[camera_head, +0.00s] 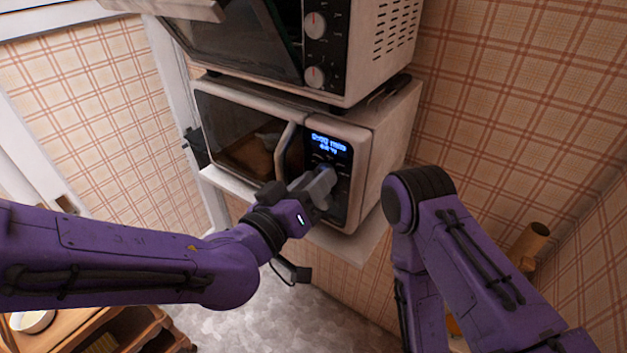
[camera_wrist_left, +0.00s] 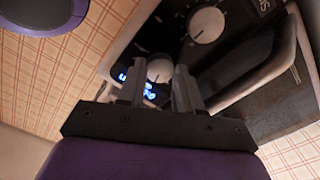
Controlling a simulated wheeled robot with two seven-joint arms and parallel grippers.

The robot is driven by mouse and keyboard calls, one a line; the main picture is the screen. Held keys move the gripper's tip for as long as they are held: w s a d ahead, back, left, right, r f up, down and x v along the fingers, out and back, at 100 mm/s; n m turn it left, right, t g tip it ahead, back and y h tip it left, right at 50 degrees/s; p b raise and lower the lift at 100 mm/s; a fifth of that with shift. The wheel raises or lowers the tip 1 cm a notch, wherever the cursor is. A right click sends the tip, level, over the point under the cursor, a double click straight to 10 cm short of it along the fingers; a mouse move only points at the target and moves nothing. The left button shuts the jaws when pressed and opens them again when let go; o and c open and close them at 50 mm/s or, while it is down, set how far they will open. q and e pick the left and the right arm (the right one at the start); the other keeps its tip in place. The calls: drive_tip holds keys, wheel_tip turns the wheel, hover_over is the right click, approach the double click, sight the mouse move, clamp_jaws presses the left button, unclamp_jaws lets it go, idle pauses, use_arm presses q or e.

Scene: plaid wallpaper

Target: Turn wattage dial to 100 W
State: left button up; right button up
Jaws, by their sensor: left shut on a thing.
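The microwave (camera_head: 385,140) has a dark control panel with a lit blue display (camera_head: 328,143); the digits are too blurred to read surely. My left gripper (camera_head: 326,180) is at the panel just below the display. In the left wrist view my left gripper (camera_wrist_left: 158,76) is shut on a small pale dial (camera_wrist_left: 160,69) beside the display, one finger on each side. A second, larger dial (camera_wrist_left: 207,25) with marks around it is free. I cannot tell from the labels which is the wattage dial. The head view hides both dials behind the gripper. My right gripper is out of view.
A toaster oven (camera_head: 375,50) with several knobs stands on top of the microwave. The microwave's door handle (camera_head: 283,150) sticks out close to my left gripper. My right arm is bent at the right. A wooden cart (camera_head: 135,325) is at the lower left.

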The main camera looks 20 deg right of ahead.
use_arm(q)
drive_tip(key=shift+n+b, duration=0.4)
drive_tip(key=shift+n, duration=6.5)
drive_tip(key=o, duration=1)
drive_tip(key=shift+o, duration=0.2)
drive_tip(key=shift+a, duration=0.1)
drive_tip(key=b+v, duration=0.7)
drive_tip(key=v, duration=0.3)
